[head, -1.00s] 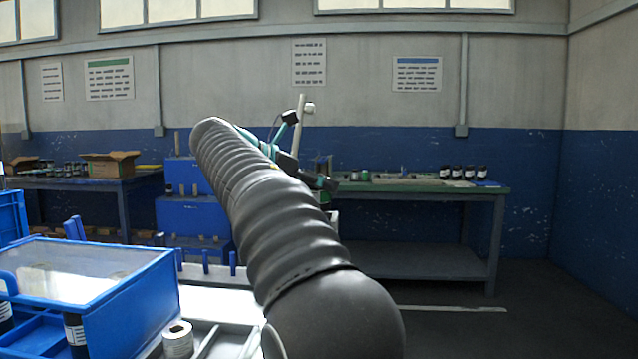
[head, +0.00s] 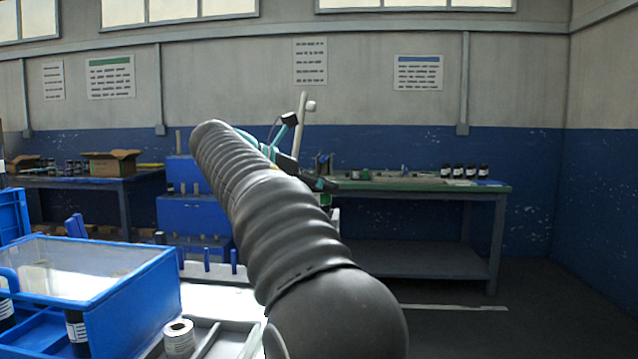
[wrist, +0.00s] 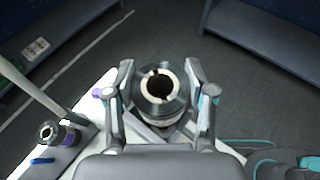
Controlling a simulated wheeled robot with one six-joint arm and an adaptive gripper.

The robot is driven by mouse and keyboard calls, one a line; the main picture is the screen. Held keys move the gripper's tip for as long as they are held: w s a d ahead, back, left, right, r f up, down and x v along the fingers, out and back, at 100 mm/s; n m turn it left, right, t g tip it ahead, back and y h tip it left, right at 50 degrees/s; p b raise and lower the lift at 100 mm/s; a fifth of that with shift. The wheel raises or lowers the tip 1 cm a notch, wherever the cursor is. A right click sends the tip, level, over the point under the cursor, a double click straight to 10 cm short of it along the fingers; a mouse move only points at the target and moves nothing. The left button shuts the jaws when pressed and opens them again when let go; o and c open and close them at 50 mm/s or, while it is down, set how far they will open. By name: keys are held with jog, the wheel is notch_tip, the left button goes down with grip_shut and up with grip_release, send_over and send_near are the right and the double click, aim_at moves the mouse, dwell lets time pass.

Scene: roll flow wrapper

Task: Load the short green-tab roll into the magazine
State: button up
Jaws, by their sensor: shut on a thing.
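In the wrist view my gripper (wrist: 160,72) has its two fingers on either side of a dark roll (wrist: 174,103) with a pale core ring and is shut on it. The roll's open bore faces the camera, and no green tab shows on it. In the head view my dark ribbed arm hides most of the gripper and the held roll. I cannot make out the magazine for certain.
A blue bin with a clear lid (head: 75,262) and a white roll (head: 179,337) are at front left. Another roll (wrist: 58,133) stands left of my gripper. A green-topped bench (head: 430,186) holds dark bottles. Open floor lies at right.

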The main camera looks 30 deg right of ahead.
jog(key=shift+f+b, duration=0.4)
jog(key=shift+f, duration=0.95)
jog(key=o, duration=1.3)
jog(key=shift+o, duration=0.2)
jog(key=shift+a, duration=0.1)
jog(key=v, duration=1.2)
